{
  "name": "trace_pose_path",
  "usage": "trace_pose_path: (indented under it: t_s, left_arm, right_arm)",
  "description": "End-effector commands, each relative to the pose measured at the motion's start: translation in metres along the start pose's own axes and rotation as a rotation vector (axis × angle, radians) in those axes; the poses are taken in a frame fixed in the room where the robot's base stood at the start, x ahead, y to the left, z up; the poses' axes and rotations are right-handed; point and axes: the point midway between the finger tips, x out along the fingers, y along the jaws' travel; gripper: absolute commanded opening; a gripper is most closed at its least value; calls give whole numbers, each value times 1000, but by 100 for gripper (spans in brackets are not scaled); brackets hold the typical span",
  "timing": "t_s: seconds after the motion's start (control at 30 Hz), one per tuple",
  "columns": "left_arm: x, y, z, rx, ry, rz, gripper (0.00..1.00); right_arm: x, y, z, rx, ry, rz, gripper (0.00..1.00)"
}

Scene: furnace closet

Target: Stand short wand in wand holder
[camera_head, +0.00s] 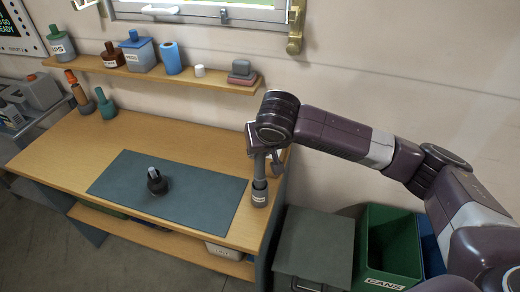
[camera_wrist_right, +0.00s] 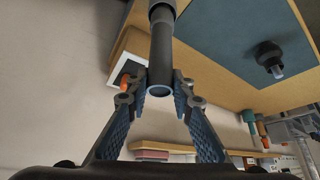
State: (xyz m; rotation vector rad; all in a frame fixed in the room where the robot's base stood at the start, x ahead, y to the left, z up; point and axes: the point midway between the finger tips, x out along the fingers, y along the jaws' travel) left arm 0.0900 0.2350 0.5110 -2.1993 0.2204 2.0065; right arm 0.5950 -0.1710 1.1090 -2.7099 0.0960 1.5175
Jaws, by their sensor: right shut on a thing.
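The short wand (camera_head: 259,166) is a grey tube, roughly upright at the right end of the workbench. My right gripper (camera_head: 264,152) is shut on its upper part. In the right wrist view, the gripper's blue padded fingers (camera_wrist_right: 159,92) close around the dark tube (camera_wrist_right: 162,62), whose open ring end faces the camera. The wand holder (camera_head: 259,198) is a small grey cup with a white label, beside the mat's right edge. The wand lines up with it, and its lower end is at or inside the mouth; I cannot tell how deep. My left gripper is out of view.
A dark mat (camera_head: 120,177) covers the front of the bench, with a black pale-topped object (camera_head: 156,185) on it. Bottles (camera_head: 105,104) stand at the back left. A wall shelf (camera_head: 200,83) holds containers. A green bin (camera_head: 390,242) and a grey box (camera_head: 315,243) stand right of the bench.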

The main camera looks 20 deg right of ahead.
Motion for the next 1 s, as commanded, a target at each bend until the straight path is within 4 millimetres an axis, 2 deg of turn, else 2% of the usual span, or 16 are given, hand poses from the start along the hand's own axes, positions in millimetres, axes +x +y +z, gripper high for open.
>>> trace_pose_path:
  t_s: [1.0]
  left_arm:
    - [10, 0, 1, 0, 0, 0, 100]
  right_arm:
    - [22, 0, 14, 0, 0, -1, 0]
